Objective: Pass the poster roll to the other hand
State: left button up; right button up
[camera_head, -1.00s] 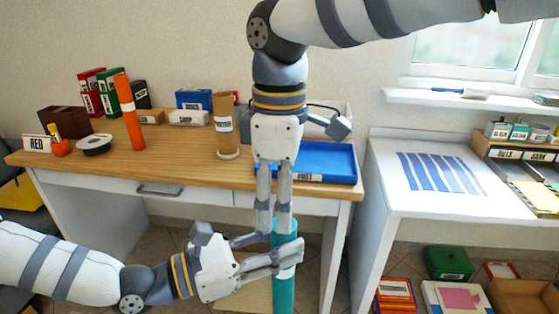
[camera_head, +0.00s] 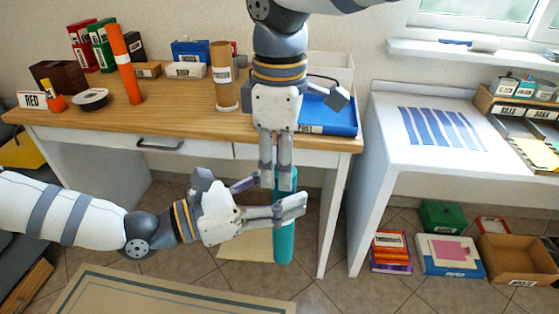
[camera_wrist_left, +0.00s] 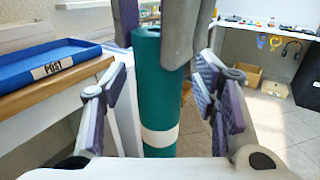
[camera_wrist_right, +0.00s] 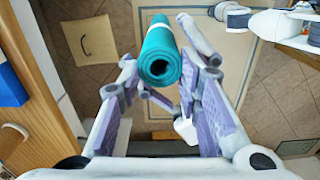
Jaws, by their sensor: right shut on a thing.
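The poster roll is a teal tube (camera_head: 284,241) with a white band, hanging upright in front of the desk. My right gripper (camera_head: 276,186) comes down from above and is shut on its upper end. The roll's open top end (camera_wrist_right: 160,66) shows between the right fingers in the right wrist view. My left gripper (camera_head: 274,198) reaches in from the left, below the right one. In the left wrist view the roll (camera_wrist_left: 159,100) stands between the spread left fingers (camera_wrist_left: 160,105), with gaps on both sides.
The wooden desk (camera_head: 180,115) behind holds a blue tray (camera_head: 335,118), a brown tube (camera_head: 222,80) and an orange tube (camera_head: 125,65). A white table (camera_head: 400,165) stands to the right, with boxes on the floor under it.

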pick_arm(q)
jog(key=v, duration=1.2)
jog(key=s+f+m+g+y, duration=0.2)
jog(key=s+f+m+y, duration=0.25)
jog(key=f, duration=0.55)
jog(key=s+f+m+g+y, duration=0.2)
jog(key=s+f+m+y, duration=0.15)
jog(key=f+m, duration=0.4)
jog(key=s+a+f+m+g+y, duration=0.2)
jog(key=s+a+f+m+y, duration=0.2)
jog(key=s, duration=0.4)
jog(key=s+a+f+m+g+y, duration=0.3)
jog(key=s+a+f+m+y, duration=0.1)
jog(key=s+m, duration=0.3)
jog(key=shift+s+a+f+g, duration=0.3)
jog(key=shift+s+a+f, duration=0.1)
jog(key=shift+s+a, duration=0.4)
jog(key=shift+w, duration=0.1)
